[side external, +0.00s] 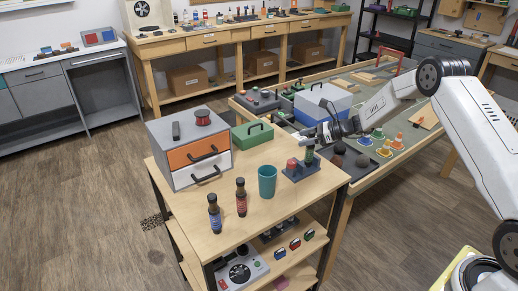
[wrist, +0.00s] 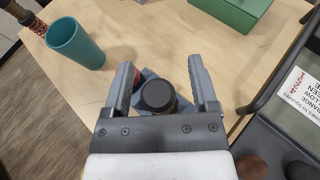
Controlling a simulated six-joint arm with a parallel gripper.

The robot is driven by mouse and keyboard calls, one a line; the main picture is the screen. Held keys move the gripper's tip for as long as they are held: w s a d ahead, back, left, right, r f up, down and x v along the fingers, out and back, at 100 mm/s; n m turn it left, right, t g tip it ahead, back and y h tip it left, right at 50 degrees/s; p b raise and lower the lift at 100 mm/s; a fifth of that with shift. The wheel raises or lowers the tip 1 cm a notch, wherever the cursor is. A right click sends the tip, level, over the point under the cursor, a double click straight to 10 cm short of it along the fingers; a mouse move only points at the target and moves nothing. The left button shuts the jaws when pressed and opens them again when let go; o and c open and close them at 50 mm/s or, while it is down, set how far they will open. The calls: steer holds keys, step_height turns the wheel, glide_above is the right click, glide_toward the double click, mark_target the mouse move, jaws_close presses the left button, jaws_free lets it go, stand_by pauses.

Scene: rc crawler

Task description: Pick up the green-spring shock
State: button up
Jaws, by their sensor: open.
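The green-spring shock (side external: 309,157) stands upright in a blue-grey stand (side external: 290,174) on the wooden cart top; a little green shows below my gripper. My gripper (side external: 312,140) is at its upper end. In the wrist view, a round black cap (wrist: 157,94) lies between the two open fingers of my gripper (wrist: 161,70), apart from both; its spring is hidden beneath the cap.
A green box (side external: 252,134) and a drawer unit (side external: 190,150) are behind. A dark tray (side external: 345,161) with round items lies to the right.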

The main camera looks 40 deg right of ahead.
jaws_close()
stand_by(0.3)
steer(key=shift+r, duration=0.2)
steer(key=s+a+r, duration=0.2)
steer(key=s+r, duration=1)
steer(key=s, duration=0.1)
steer(key=shift+s+a+r, duration=0.15)
steer(key=shift+s+r, duration=0.2)
steer(key=shift+s, duration=0.05)
stand_by(0.7)
